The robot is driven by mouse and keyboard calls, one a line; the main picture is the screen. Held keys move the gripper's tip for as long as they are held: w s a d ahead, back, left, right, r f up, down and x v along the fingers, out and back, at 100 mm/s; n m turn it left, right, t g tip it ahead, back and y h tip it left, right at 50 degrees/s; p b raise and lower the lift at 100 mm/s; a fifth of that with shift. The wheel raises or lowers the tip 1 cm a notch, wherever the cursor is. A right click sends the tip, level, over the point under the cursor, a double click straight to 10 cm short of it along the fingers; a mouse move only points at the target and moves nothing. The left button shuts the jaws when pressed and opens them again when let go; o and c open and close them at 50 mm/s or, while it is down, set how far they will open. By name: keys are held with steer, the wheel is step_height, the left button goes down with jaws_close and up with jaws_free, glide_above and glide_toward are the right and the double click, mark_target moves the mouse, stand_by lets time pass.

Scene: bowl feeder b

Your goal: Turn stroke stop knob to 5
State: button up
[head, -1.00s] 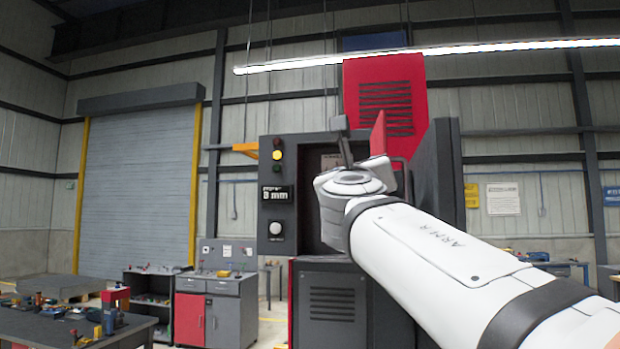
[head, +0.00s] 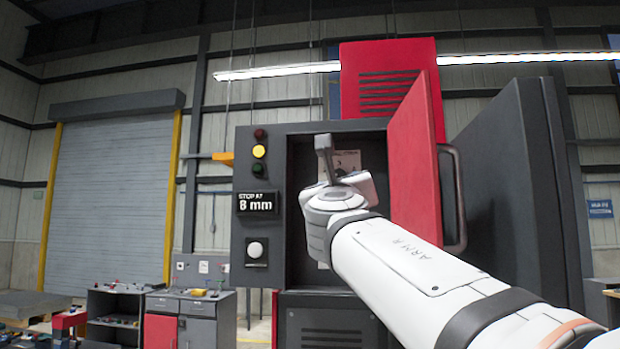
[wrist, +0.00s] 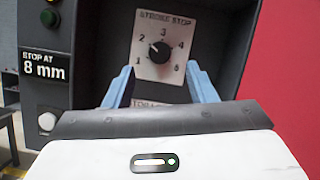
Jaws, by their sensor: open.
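The stroke stop knob (wrist: 160,52) is a black round knob on a white plate (wrist: 150,69) numbered 1 to 5, inside the machine's open cabinet. Its white pointer mark aims up-left, near the 2. My gripper (wrist: 161,71) has its two blue fingers spread apart, one low on each side of the knob in the picture. Nothing is between them; I cannot tell how far they are from the plate. In the head view part of the plate (head: 348,159) shows behind my wrist, which hides the knob and fingers.
A display (head: 257,203) reads "STOP AT 8 mm". A white push button (head: 255,249) is below it, and signal lamps (head: 259,151) are above. The red door (head: 414,160) stands open right of my arm, with a dark panel (head: 520,190) beyond. A label below the knob is partly hidden.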

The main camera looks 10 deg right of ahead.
steer(key=p+x, duration=0.1)
steer(key=x, duration=0.4)
steer(key=shift+w+p, duration=0.3)
steer(key=shift+w, duration=0.1)
steer(key=shift+c, duration=0.4)
steer(key=c, duration=0.9)
